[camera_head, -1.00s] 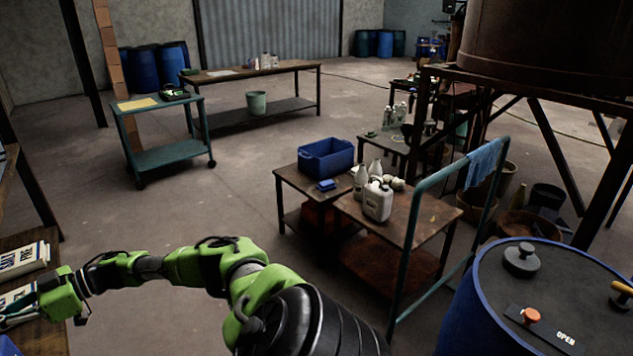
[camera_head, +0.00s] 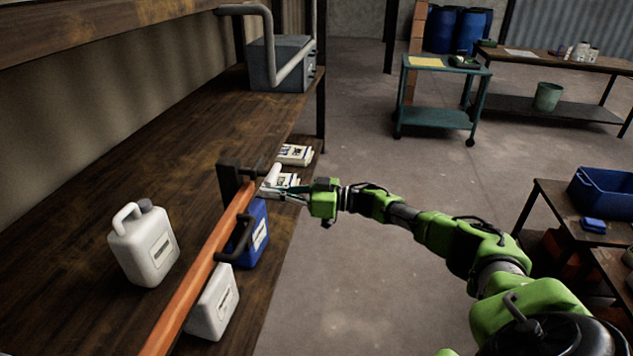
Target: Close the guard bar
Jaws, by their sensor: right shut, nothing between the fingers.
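The orange guard bar (camera_head: 205,265) runs low along the front of the wooden shelf, from the bottom edge of the picture to a black bracket (camera_head: 229,182). A black handle (camera_head: 240,240) sticks out from the bar. Whether the bar's far end is seated in the bracket I cannot tell. My right gripper (camera_head: 275,191) is shut and empty, just right of the bracket and the bar's far end, in front of white packages. Whether it touches the bar or a package is not clear. My left gripper is not in view.
A white jug (camera_head: 143,246) stands behind the bar. A blue jug (camera_head: 259,230) and another white jug (camera_head: 214,302) show on its aisle side. White packages (camera_head: 295,154) lie near the shelf edge. A grey box (camera_head: 284,62) stands farther back. The floor (camera_head: 350,270) beside the shelf is clear.

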